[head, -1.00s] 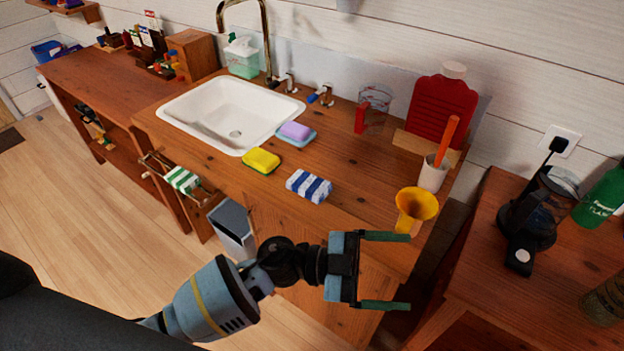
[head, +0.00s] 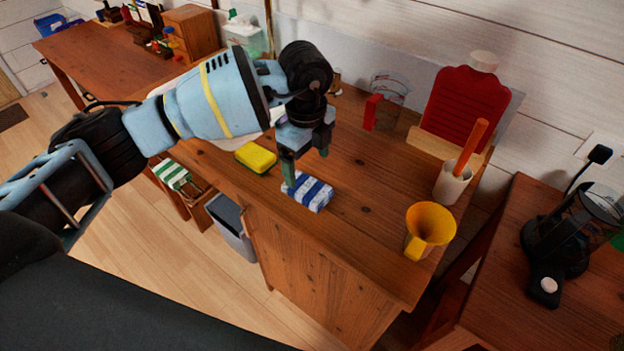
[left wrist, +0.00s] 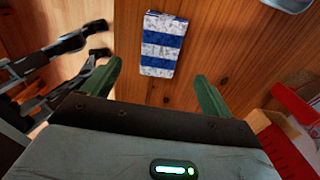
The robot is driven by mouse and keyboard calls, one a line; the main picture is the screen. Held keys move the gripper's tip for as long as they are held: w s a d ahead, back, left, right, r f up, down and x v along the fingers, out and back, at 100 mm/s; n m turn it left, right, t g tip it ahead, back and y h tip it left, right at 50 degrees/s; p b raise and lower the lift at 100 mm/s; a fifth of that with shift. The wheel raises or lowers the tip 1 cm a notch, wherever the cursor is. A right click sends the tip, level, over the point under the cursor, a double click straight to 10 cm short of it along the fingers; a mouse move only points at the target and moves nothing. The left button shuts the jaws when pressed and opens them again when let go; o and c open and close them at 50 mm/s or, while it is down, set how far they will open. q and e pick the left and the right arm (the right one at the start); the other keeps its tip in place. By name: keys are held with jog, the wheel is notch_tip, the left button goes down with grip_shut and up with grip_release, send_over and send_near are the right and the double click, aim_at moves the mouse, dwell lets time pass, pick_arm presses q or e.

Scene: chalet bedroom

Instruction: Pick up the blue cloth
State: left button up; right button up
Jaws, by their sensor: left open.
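The blue cloth (head: 309,192) is a folded, blue-and-white striped bundle lying on the wooden counter near its front edge. My left gripper (head: 305,165) is above the counter at the cloth, pointing down, with a green finger in front of the cloth's left end. In the left wrist view, the cloth (left wrist: 162,44) lies ahead of the left gripper (left wrist: 158,80), between the lines of its two spread green fingers. The gripper is open with nothing between the fingers. My right gripper is in neither view.
A yellow sponge (head: 256,157) lies left of the cloth. A yellow funnel (head: 429,228), a white cup (head: 452,183) and a red canister (head: 466,108) stand to the right. My left arm hides most of the sink. The counter between cloth and funnel is clear.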

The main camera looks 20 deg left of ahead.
aim_at(307, 186)
pick_arm(q)
jog(key=shift+a+r, duration=0.15)
jog(key=shift+r, duration=0.05)
jog(key=shift+s, duration=0.1)
jog(key=shift+f, duration=1)
jog(key=shift+w+f, duration=0.2)
jog(key=shift+f, duration=2.7)
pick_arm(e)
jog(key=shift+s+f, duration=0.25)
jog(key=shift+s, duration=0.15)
pick_arm(q)
jog(key=c, duration=1.1)
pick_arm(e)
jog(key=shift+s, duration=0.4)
pick_arm(q)
jog(key=shift+o, duration=0.2)
jog(key=shift+r, duration=0.15)
